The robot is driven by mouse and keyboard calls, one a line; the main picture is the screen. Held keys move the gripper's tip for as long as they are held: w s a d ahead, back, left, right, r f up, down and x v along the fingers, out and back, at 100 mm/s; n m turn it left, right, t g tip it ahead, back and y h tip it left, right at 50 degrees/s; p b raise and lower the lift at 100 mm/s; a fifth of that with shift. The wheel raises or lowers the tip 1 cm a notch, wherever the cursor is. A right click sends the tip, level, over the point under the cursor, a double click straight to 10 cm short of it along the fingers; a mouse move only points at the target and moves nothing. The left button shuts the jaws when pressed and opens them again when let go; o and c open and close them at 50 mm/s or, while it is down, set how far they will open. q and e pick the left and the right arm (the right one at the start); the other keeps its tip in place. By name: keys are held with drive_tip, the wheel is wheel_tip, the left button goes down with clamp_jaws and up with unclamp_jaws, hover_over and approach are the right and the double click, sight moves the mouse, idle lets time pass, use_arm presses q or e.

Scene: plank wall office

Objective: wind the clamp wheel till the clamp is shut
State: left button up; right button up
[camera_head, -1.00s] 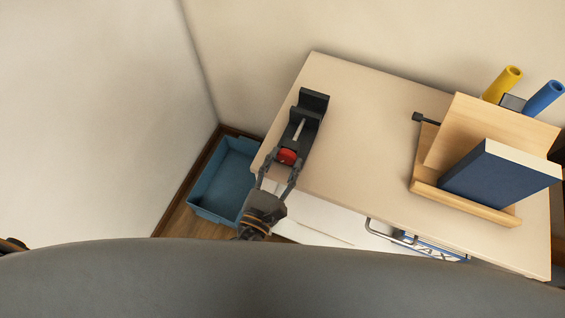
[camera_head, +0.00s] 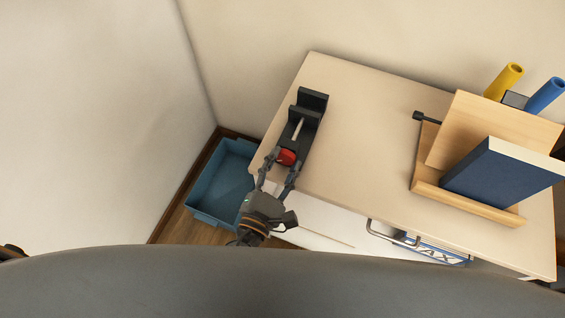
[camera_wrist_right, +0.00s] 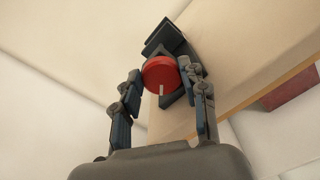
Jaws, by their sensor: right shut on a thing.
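The dark clamp (camera_head: 308,108) stands near the left end of the wooden desk top, with a light metal screw (camera_head: 298,129) between its jaws. A gap shows between the jaws. The red clamp wheel (camera_head: 287,157) is at the clamp's near end. My right gripper (camera_head: 278,164) reaches up from below and is shut on the wheel. In the right wrist view the red wheel (camera_wrist_right: 161,73) sits between the two fingers (camera_wrist_right: 163,80), with a pale mark at its lower rim. The clamp body behind is partly hidden. My left gripper is not in view.
A wooden stand (camera_head: 468,206) holding a dark blue book (camera_head: 497,178) is on the right of the desk (camera_head: 362,130). Yellow (camera_head: 504,83) and blue (camera_head: 545,95) tubes are behind it. A blue bin (camera_head: 222,184) is on the floor left of the desk. The desk's middle is clear.

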drive_tip(key=shift+r, duration=0.1)
drive_tip(key=o, duration=1.2)
drive_tip(key=shift+w, duration=0.1)
drive_tip(key=shift+c, duration=0.2)
